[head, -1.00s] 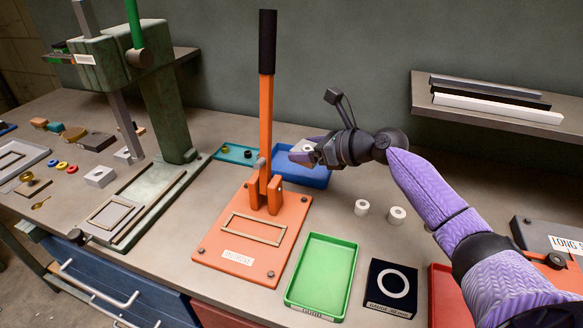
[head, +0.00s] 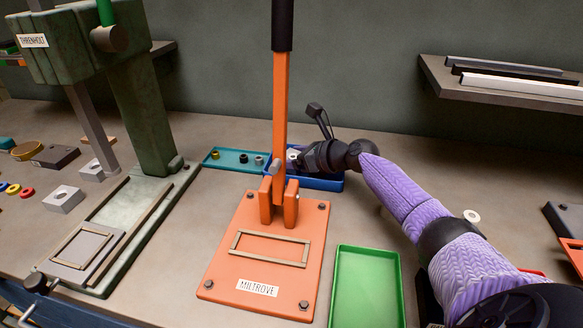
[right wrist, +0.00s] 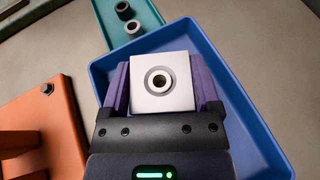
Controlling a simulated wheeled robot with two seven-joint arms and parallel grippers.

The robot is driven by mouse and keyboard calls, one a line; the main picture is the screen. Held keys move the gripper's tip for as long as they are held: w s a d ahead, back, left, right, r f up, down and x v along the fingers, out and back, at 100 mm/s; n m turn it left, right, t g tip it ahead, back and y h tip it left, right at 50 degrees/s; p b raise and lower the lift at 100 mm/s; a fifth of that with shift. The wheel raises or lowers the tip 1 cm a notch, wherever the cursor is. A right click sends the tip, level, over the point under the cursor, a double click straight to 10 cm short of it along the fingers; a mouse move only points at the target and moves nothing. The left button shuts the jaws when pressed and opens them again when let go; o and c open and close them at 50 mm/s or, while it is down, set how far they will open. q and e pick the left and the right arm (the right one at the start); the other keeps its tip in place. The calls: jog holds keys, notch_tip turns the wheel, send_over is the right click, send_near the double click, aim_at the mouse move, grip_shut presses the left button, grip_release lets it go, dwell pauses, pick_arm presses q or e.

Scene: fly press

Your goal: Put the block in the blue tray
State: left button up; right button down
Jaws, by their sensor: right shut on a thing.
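The block is a pale, square piece with a round hole ringed in grey; it shows clearly in the right wrist view (right wrist: 161,82) and in part in the head view (head: 293,154). My right gripper (right wrist: 162,90) is shut on it, one purple finger on each side. The gripper and block are over the blue tray (right wrist: 247,120), inside its outline in the right wrist view. In the head view the blue tray (head: 325,184) is partly hidden by my right arm and the orange lever. I cannot tell whether the block touches the tray floor. My left gripper is out of view.
A teal tray (head: 228,160) with small bushings adjoins the blue tray on the left. The orange press (head: 262,255) with its tall lever (head: 281,100) stands in front. A green tray (head: 367,285) lies at front right. A green press (head: 145,130) stands at left.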

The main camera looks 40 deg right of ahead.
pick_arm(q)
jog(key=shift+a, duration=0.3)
pick_arm(e)
jog(key=shift+f, duration=0.2)
jog(key=shift+f, duration=0.1)
grip_release()
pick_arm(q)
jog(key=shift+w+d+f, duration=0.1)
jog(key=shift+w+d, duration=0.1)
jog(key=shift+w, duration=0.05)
pick_arm(e)
jog(key=shift+s+r+p, duration=0.1)
jog(key=shift+r+p, duration=0.15)
jog(key=shift+p, duration=0.1)
jog(key=p+v, duration=0.5)
jog(key=v, duration=0.5)
jog(key=shift+s+d+r, duration=0.15)
jog(key=shift+s, duration=0.2)
jog(key=shift+s+d+p, duration=0.15)
jog(key=shift+s+p, duration=0.2)
jog(key=shift+s, duration=0.15)
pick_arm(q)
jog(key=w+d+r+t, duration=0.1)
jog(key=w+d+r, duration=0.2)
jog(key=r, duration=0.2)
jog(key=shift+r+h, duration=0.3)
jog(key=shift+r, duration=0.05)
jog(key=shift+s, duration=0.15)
pick_arm(e)
jog(key=shift+r, duration=0.1)
